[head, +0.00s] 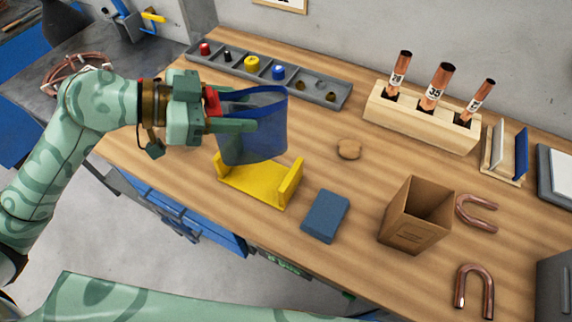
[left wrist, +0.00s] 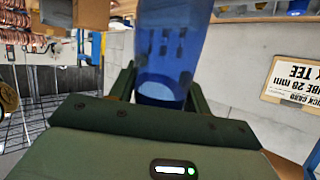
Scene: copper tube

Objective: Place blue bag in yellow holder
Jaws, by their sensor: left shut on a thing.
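The blue bag (head: 262,140) is a translucent, open-topped pouch. My left gripper (head: 245,125) is shut on it and holds it upright. In the head view the bag appears just above and behind the yellow holder (head: 258,186), overlapping its back part; I cannot tell whether they touch. The holder is a low yellow bracket with raised ends on the wooden table. In the left wrist view the blue bag (left wrist: 162,50) stands between the two fingers of the left gripper (left wrist: 160,88). My right gripper is not in view.
A blue block (head: 325,215) and an open cardboard box (head: 412,222) stand right of the holder. Copper U-bends (head: 474,290) lie farther right. A grey tray (head: 330,100) and a wooden rack of copper tubes (head: 425,121) are at the back. The wooden table (head: 345,265) has clear space in front.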

